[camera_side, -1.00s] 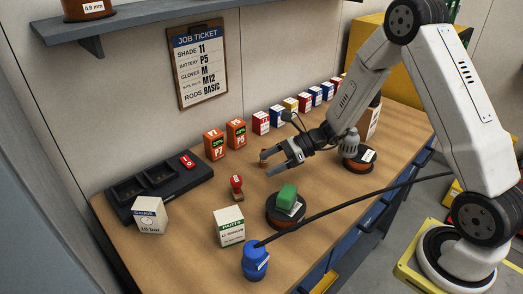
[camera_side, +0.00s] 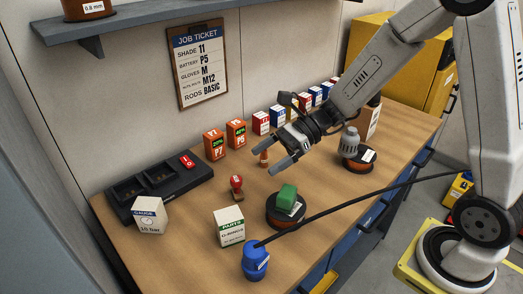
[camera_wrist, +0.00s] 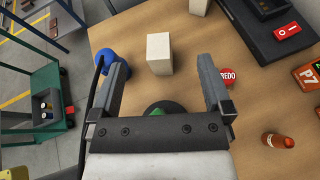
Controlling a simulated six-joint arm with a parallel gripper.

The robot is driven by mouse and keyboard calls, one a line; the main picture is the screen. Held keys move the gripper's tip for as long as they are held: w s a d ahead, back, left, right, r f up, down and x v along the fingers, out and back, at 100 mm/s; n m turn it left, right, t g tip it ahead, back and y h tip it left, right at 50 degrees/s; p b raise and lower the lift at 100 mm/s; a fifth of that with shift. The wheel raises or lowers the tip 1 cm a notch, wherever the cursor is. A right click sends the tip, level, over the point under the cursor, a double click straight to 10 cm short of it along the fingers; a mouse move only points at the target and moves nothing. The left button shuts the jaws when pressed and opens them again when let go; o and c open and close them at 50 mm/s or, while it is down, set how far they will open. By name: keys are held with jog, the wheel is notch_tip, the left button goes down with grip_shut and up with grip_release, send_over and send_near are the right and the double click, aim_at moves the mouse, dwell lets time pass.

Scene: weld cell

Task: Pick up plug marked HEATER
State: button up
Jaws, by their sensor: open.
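A blue plug (camera_side: 256,262) stands upright at the front edge of the bench, with a black cable running off to the right. Its white label is too small to read, so I cannot confirm HEATER. In the wrist view the blue plug (camera_wrist: 105,60) shows at the left, partly behind the left finger. A grey plug-like piece (camera_side: 350,140) stands on a dark disc at the right, with no readable marking. My gripper (camera_side: 281,157) is open and empty, above the bench behind the green block (camera_side: 287,197), well apart from the blue plug.
The green block sits on a black disc (camera_side: 272,221) beside the cable. A PARTS box (camera_side: 229,227), red REDO stamp (camera_side: 237,187) and GAUGE box (camera_side: 149,214) stand nearby. A charger (camera_side: 160,185) and orange batteries (camera_side: 214,145) lie behind. Bare wood separates them.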

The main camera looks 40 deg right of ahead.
jog(key=s+a+n+g, duration=0.35)
jog(key=s+a, duration=0.25)
jog(key=s, duration=0.3)
jog(key=shift+y, duration=0.3)
jog(key=shift+a+f, duration=0.1)
jog(key=shift+f, duration=2.45)
jog(key=shift+f, duration=0.15)
send_near(253, 265)
jog(key=shift+w+a+f, duration=0.15)
jog(key=shift+w+f, duration=0.1)
jog(key=shift+f, duration=0.5)
jog(key=shift+w+a+f, duration=0.2)
jog(key=shift+f, duration=0.6)
jog(key=shift+w+a+f, duration=0.15)
jog(key=shift+w+f, duration=0.1)
jog(key=shift+f, duration=0.5)
jog(key=shift+a+f, duration=0.2)
jog(key=shift+a, duration=0.5)
jog(key=shift+x, duration=2.9)
